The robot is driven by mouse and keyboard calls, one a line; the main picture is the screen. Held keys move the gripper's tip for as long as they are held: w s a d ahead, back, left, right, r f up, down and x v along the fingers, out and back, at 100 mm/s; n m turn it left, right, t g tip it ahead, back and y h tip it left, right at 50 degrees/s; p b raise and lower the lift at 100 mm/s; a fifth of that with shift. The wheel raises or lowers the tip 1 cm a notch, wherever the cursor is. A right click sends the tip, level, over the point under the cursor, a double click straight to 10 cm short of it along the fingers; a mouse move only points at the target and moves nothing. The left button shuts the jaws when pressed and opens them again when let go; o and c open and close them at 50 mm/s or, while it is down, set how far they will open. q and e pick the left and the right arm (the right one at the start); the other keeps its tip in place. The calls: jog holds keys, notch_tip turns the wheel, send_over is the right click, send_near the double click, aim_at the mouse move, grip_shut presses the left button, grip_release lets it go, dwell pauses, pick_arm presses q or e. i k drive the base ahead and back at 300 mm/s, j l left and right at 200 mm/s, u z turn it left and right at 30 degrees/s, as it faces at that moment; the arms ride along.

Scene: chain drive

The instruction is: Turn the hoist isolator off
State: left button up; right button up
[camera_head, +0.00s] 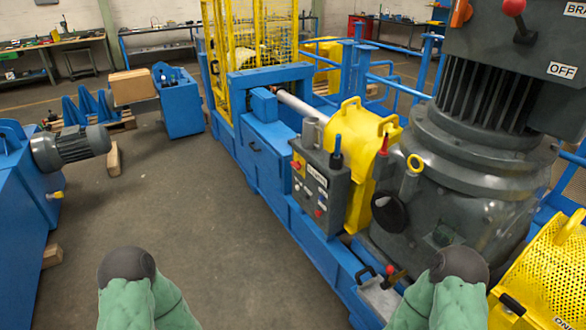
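A grey control box (320,190) stands on the blue machine frame at the centre. On its sloped face is a red knob on a yellow plate (297,165), with a white label (317,176) too small to read and several small buttons. I cannot tell which way the knob points. No control is readably marked as the hoist isolator. At the upper right, a grey housing has a lever with a red ball (513,7) and an "OFF" label (562,70). My green arm links with dark round ends show at the bottom left and bottom right. Neither gripper's fingers are visible, and both arms are apart from the box.
A large grey motor and gearbox (470,190) stands right of the box. Yellow guards (545,270) and blue railings (400,88) surround it. A blue machine with a grey motor (75,146) is at the left. The floor between (190,210) is clear.

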aim_at(297, 165)
jog(key=i+j+z, duration=0.1)
jog(key=z, duration=0.5)
jog(key=i+j+z, duration=0.15)
jog(key=j, duration=0.2)
jog(key=i+j+z, duration=0.15)
jog(key=j, duration=0.2)
jog(key=i+j+z, duration=0.15)
jog(key=j, duration=0.2)
jog(key=i+j+z, duration=0.15)
jog(key=j, duration=0.25)
jog(key=j+z, duration=0.15)
jog(key=j, duration=0.2)
jog(key=i, duration=0.05)
